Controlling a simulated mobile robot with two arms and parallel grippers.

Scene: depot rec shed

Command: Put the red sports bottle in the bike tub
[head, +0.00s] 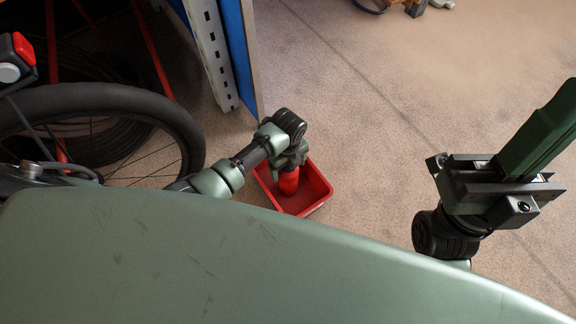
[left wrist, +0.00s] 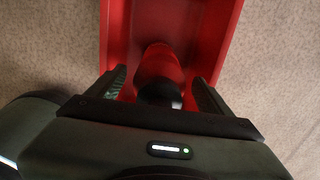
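The red sports bottle (head: 289,182) stands in the red bike tub (head: 318,204) on the floor, below my left gripper (head: 290,160). In the left wrist view the bottle (left wrist: 160,70) has its dark, pale-edged end towards me. The two fingers of my left gripper (left wrist: 160,92) are on either side of it, with gaps that show it open. The tub wall (left wrist: 218,35) shows around the bottle. How far the bottle's base rests on the tub floor is hidden. My right gripper (head: 540,130) is raised at the right, its green fingers together, with nothing seen in them.
A bicycle wheel (head: 190,125) and a blue panel with a perforated metal post (head: 212,55) stand left of the tub. My own green body covers the lower part of the head view.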

